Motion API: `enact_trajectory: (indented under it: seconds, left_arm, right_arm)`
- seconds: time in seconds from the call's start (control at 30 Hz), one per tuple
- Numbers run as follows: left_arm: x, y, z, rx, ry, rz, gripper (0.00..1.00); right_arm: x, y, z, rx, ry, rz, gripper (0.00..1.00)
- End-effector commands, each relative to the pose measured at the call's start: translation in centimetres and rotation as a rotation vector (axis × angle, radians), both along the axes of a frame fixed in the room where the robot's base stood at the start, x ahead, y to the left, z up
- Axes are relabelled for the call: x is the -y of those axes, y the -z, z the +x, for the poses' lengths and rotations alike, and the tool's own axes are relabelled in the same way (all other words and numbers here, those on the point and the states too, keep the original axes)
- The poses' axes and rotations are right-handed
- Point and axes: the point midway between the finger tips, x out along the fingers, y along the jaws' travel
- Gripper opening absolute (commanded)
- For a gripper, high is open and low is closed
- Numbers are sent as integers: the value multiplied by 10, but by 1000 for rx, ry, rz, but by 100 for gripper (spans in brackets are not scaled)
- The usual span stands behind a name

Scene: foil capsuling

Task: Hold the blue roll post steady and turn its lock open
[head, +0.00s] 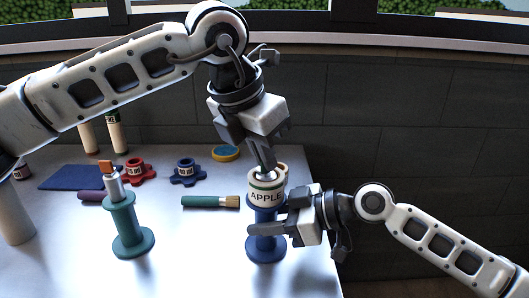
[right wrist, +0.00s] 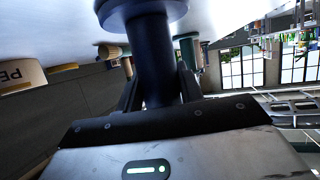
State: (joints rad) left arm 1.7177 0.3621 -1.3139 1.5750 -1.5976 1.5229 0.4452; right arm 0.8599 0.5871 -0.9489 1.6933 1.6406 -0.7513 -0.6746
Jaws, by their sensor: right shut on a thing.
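The blue roll post (head: 265,247) stands upright near the table's right edge, with a cream roll marked APPLE (head: 265,190) around its upper part. My right gripper (head: 268,229) comes from the right and is shut on the post's column below the roll. In the right wrist view the dark blue column (right wrist: 155,65) stands between its fingers (right wrist: 157,90). My left gripper (head: 266,165) points down from above, its fingertips at the post's top. The lock there is mostly hidden by the fingers, so I cannot tell how it is turned or whether they grip it.
A teal post (head: 125,225) with an orange-tipped top stands to the left. A yellow-and-blue disc (head: 226,153) and a blue mat (head: 75,177) lie behind.

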Motion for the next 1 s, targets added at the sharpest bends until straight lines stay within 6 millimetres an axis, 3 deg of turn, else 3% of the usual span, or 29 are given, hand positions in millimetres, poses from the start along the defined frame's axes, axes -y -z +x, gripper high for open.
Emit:
enact_trajectory:
  seconds: [0.6, 1.0]
  left_arm:
    - [-2, -1, 3, -1, 557, -2, 0]
    - [-2, -1, 4, 0, 760, 0, 0]
  right_arm:
    - [1, 1, 1, 0, 3, -2, 0]
    - [1, 1, 1, 0, 3, -2, 0]
